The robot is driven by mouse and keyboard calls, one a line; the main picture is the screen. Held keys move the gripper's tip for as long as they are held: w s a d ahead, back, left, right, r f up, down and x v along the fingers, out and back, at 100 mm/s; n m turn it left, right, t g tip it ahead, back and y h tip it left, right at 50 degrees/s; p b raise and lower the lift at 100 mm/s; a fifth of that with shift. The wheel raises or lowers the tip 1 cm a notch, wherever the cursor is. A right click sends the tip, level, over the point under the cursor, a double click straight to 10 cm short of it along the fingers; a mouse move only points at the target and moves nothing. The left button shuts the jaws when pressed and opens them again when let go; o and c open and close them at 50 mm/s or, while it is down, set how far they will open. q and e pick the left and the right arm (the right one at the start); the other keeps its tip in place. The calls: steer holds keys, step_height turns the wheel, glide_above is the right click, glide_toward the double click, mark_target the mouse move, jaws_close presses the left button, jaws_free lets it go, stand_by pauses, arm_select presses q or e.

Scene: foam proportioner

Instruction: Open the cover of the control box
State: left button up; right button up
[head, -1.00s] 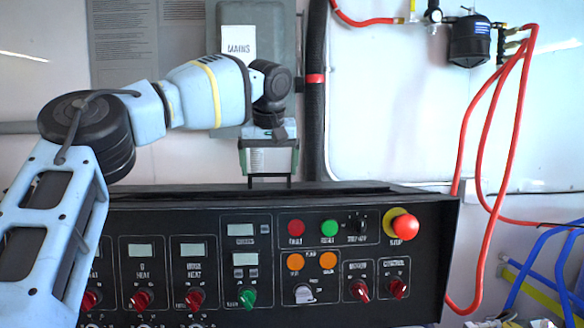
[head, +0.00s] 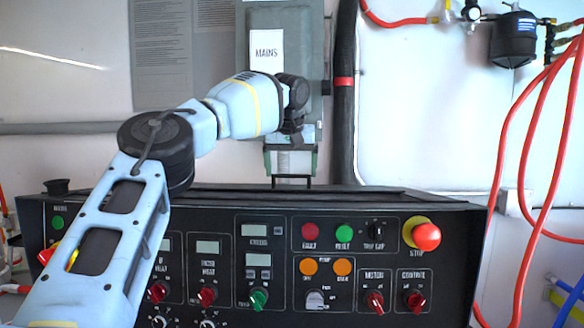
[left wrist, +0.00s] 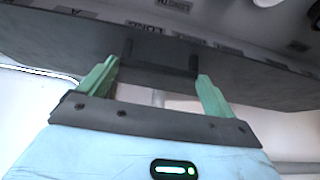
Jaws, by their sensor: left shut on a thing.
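The control box (head: 330,228) is a wide black panel with displays, knobs and buttons. Its dark cover (head: 400,194) runs along the top and looks almost flat in the head view; any gap under it is too small to tell. A black bar handle (head: 292,183) stands on the cover. My left gripper (head: 291,174) is above the cover's rear, its green fingers pointing down, shut on the handle. In the left wrist view the handle (left wrist: 162,68) lies between the green fingers (left wrist: 158,72), against the dark cover (left wrist: 60,48). My right gripper is not in view.
A grey mains box (head: 283,50) hangs on the wall behind my left gripper. A black pipe (head: 343,120) runs down beside it. Red hoses (head: 527,140) hang at the right. A red stop button (head: 427,237) sticks out of the panel.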

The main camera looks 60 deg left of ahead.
arm_select(q)
steer(key=o, duration=1.1)
steer(key=shift+r, duration=0.1)
steer(key=v, duration=0.7)
steer(key=shift+d+r, duration=0.2)
steer(key=shift+r, duration=0.15)
steer(key=shift+s+f, duration=0.1)
